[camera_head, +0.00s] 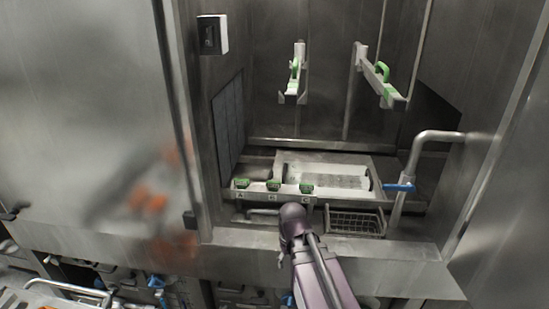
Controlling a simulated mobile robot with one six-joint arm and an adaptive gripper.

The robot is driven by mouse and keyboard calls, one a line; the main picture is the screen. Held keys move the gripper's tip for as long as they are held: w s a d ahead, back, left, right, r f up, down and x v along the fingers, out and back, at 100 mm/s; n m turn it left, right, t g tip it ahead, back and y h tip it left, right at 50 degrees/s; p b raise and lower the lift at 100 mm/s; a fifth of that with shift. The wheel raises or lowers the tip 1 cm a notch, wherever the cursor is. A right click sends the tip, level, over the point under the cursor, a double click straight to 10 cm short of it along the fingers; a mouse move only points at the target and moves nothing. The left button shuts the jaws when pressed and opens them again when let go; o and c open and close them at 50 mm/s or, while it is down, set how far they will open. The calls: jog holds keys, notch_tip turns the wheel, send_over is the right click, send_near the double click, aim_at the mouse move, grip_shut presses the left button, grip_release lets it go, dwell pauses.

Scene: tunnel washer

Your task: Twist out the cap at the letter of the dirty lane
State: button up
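Three green caps sit in a row on the front ledge (258,190) of a metal tray inside the washer bay: a left cap (242,183), a middle cap (273,185) and a right cap (306,188). Small letter plates are on the ledge face below them; they seem to read A, B and C, but are tiny. I cannot tell from this view which lane is dirty. My arm rises from the bottom edge and its dark rounded end is just below the right cap. My gripper's fingers do not show, so I cannot see their opening or any contact.
A wire basket (355,222) hangs right of my arm. A pipe with a blue valve handle (399,187) stands at the bay's right. Two brackets with green handles (295,68) (382,71) are on the back wall. A metal sill (230,260) runs along the front.

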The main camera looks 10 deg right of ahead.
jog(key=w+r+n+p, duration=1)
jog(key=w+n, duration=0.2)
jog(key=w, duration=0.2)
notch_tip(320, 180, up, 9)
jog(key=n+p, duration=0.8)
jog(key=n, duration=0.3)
send_over(274, 184)
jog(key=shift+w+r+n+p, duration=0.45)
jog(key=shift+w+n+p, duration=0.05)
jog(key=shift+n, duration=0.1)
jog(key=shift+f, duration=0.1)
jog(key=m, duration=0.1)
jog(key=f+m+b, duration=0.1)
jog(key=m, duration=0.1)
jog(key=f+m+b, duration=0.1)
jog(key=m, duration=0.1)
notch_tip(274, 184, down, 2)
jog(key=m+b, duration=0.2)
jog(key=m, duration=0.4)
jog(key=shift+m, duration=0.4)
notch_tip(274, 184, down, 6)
jog(key=b, duration=0.6)
